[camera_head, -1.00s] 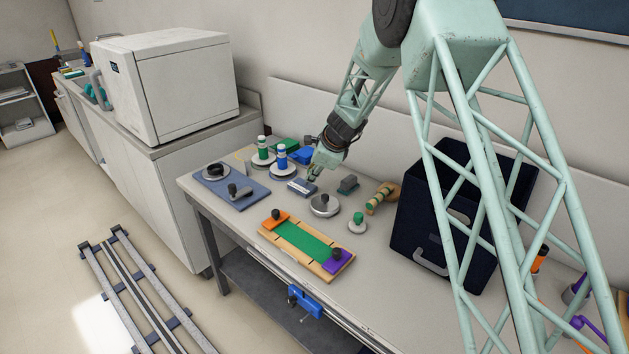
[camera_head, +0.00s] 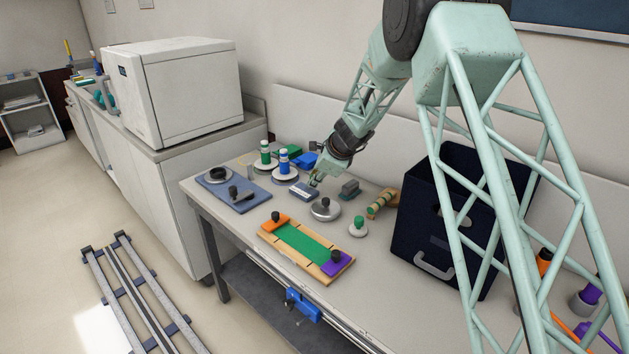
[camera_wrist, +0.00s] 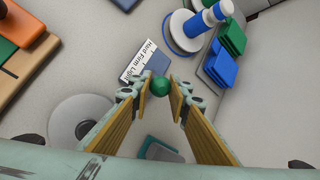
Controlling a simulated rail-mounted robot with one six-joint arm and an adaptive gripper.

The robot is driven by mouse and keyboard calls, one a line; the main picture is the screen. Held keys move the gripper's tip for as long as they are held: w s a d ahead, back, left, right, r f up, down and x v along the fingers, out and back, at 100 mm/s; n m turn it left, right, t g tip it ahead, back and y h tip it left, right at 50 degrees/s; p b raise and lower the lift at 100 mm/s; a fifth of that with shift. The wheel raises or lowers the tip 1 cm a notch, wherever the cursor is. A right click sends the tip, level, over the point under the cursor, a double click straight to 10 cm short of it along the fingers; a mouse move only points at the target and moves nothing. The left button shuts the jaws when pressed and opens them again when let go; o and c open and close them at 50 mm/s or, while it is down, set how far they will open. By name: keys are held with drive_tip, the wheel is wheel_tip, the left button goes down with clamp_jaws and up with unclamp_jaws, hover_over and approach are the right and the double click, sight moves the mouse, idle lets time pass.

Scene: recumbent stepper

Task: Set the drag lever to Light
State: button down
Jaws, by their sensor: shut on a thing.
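The drag lever's small blue-grey box (camera_head: 304,193) lies on the table near the far edge, below my gripper. In the wrist view its white label (camera_wrist: 139,61) reads Hard, Firm, Light, with Light at the lower left end. The lever's green ball knob (camera_wrist: 160,86) sits between the fingertips of my gripper (camera_wrist: 161,88), which is shut on it. My gripper (camera_head: 314,181) hides most of the knob in the head view. The lever stem is hidden, and I cannot tell which label word the lever points at.
A round metal disc (camera_head: 326,210) and a grey-green block (camera_head: 350,189) stand close by on the right. White discs with green and blue posts (camera_head: 284,163) stand behind left. A wooden board with a green strip (camera_head: 304,245) lies in front. A dark bin (camera_head: 430,235) stands right.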

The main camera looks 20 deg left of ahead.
drive_tip(key=c, duration=2.4)
unclamp_jaws()
drive_tip(key=shift+d+r, duration=0.1)
drive_tip(key=shift+r, duration=0.05)
drive_tip(key=shift+v, duration=5.85)
drive_tip(key=shift+s, duration=0.15)
